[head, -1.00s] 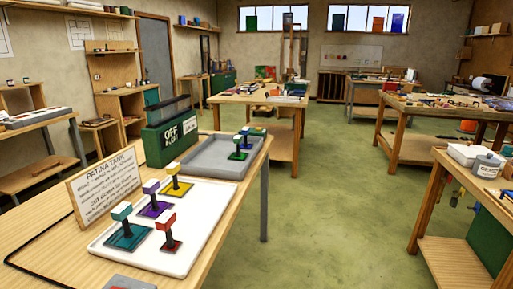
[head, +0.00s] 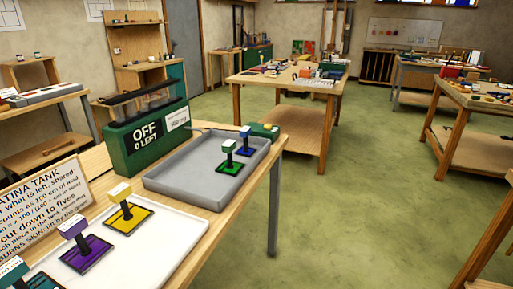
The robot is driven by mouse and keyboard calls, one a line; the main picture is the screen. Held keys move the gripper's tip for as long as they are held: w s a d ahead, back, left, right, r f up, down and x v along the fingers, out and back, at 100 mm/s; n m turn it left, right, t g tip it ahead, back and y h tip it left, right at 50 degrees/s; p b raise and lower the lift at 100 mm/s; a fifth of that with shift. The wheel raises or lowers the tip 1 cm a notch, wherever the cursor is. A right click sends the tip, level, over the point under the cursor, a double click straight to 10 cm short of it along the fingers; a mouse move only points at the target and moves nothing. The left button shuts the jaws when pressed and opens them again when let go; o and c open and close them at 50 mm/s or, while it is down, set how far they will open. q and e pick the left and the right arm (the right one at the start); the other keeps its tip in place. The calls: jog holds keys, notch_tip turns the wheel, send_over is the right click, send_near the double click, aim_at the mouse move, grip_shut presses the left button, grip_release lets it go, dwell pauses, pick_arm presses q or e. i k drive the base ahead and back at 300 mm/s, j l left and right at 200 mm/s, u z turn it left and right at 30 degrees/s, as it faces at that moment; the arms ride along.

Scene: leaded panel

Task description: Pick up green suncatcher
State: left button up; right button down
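A green suncatcher (head: 229,167), a flat green square with an upright dark stem and a green block on top, stands in the grey tray (head: 165,185) near its right side. A blue-topped piece (head: 245,139) stands just behind it in the same tray. The green piece's square base lies on the tray floor. Neither of my grippers is in view.
A white board (head: 165,248) in front holds a yellow piece (head: 127,216), a purple piece (head: 85,254) and a partly cut-off teal piece. A sign (head: 40,205) stands left. Green floor is clear right.

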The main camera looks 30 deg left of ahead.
aim_at(229, 167)
jog(key=i+l+u, duration=0.1)
jog(key=i+u, duration=0.25)
jog(key=i+l+u, duration=0.2)
jog(key=i+u, duration=0.2)
jog(key=i, duration=0.15)
jog(key=i+l+u, duration=0.35)
